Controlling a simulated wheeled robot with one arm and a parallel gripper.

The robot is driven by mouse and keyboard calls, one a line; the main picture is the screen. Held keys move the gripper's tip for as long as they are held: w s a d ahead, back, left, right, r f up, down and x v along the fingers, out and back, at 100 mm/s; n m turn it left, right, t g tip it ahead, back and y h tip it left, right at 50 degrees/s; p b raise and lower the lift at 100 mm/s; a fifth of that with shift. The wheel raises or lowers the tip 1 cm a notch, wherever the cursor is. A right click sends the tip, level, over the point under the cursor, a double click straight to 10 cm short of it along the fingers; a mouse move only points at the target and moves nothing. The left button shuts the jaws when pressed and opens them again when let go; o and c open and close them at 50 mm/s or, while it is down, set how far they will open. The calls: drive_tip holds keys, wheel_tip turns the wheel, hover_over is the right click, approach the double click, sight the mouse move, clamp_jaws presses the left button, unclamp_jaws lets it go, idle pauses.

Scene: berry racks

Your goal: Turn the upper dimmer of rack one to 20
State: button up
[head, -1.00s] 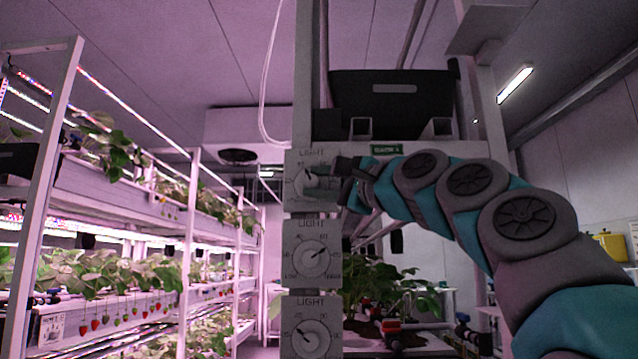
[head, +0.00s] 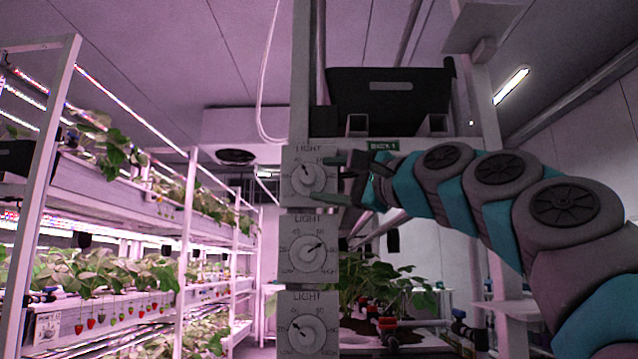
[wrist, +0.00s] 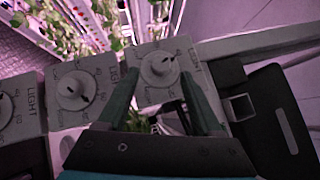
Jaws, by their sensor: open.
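The upper dimmer (head: 305,176) is a round grey knob on a white LIGHT panel, at the top of a column of three dimmers on the rack post (head: 299,80). Its pointer leans up and slightly left, near the 40 mark. My gripper (head: 331,180) is open just right of the knob, one finger above and one below its level, holding nothing. In the wrist view, the upper dimmer (wrist: 160,68) shows between and just beyond the tips of my open gripper (wrist: 160,77). I cannot tell whether a finger touches the panel.
The middle dimmer (head: 308,249) points up-right and the lower dimmer (head: 308,324) up-left. A green sign (head: 384,145), too blurred to read surely, and a black crate (head: 390,100) are right of the post. Plant shelves (head: 110,190) stand left. Strawberry plants (head: 375,285) grow below my arm.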

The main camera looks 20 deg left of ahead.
drive_tip(key=v, duration=0.4)
drive_tip(key=shift+s+d+b, duration=0.2)
drive_tip(key=shift+b, duration=0.15)
